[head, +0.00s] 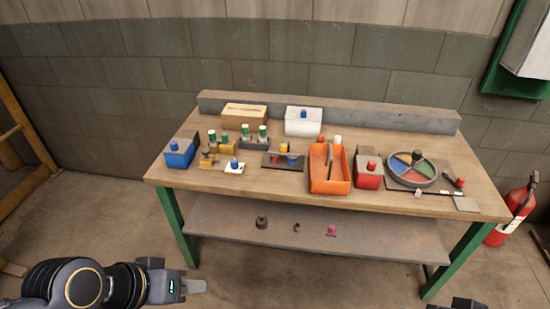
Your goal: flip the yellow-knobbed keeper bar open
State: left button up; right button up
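A small yellow spot (284,148) shows on the dark board (270,164) at the middle of the workbench. It may be the yellow knob, with a red and a blue piece close by. The keeper bar itself is too small to make out, and I cannot tell its position. My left gripper (196,286) is low in front of the bench, left of centre, well away from the board. Its fingers are seen side-on, so its opening is unclear; nothing shows in it. Only a dark part of my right arm (462,303) shows at the bottom edge.
The wooden workbench (390,201) holds an orange bin (328,184), a blue box (180,153), a red box (368,175), a colored wheel (411,168) and several green-capped pieces. A lower shelf (385,244) carries small parts. A fire extinguisher (512,213) stands at right.

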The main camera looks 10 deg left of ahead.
aim_at(284, 146)
jog(key=i+l, duration=0.15)
jog(key=i, duration=0.45)
jog(key=i+l, duration=0.15)
jog(key=i, duration=0.4)
jog(key=u, duration=0.05)
